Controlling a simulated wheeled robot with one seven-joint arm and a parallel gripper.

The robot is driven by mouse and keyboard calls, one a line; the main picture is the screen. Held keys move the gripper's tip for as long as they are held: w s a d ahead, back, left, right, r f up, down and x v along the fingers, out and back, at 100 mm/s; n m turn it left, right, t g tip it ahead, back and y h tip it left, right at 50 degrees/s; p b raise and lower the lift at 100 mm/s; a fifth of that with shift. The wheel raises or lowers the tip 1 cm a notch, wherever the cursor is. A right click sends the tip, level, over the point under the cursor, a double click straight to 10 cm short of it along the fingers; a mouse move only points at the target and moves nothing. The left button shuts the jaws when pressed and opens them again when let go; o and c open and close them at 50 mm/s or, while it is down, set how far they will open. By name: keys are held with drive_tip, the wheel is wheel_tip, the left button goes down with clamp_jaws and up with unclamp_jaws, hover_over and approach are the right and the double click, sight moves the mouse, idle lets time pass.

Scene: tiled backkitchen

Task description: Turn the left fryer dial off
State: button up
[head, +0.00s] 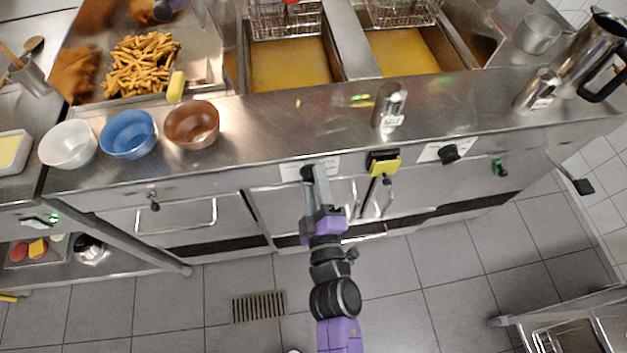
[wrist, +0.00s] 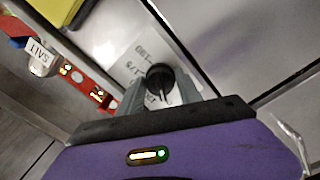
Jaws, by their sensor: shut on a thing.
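The left fryer dial (head: 306,173) is a small black knob on a white label on the counter's front face. In the wrist view the dial (wrist: 160,76) stands between my two grey fingers, with printed temperature marks partly visible on the label around it. My gripper (head: 318,184) reaches the front panel and is shut on this dial. The fingers cover part of the dial in the head view. The dial's exact setting is hard to read.
The right fryer dial (head: 449,153) is farther right, past a yellow and black item (head: 384,163). Two oil vats lie behind the counter (head: 270,118). White, blue (head: 129,134) and brown bowls stand left. A shaker (head: 389,105) stands above.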

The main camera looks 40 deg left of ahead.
drive_tip(key=o, duration=1.4)
drive_tip(key=shift+c, duration=0.2)
drive_tip(key=p+v, duration=0.1)
drive_tip(key=v, duration=0.7)
drive_tip(key=s+d+r+m+t+h, duration=0.2)
drive_tip(key=d+r+m+h, duration=0.15)
drive_tip(key=d+m, duration=0.55)
drive_tip(key=s+d+r+m+t+h, duration=0.3)
drive_tip(key=d+r+m, duration=0.2)
drive_tip(key=d, duration=0.7)
drive_tip(key=s+d+r+m+g+h, duration=0.1)
drive_tip(key=s+d+r+m+h, duration=0.1)
drive_tip(key=s+d, duration=0.4)
drive_tip(key=s+d+r+m+g+h, duration=0.1)
drive_tip(key=s+d+r+m+h, duration=0.1)
drive_tip(key=s+d+m+h, duration=0.3)
drive_tip(key=s+d+m, duration=0.1)
drive_tip(key=d, duration=0.3)
drive_tip(key=shift+s+d+r, duration=0.2)
drive_tip(key=shift+s+d, duration=0.1)
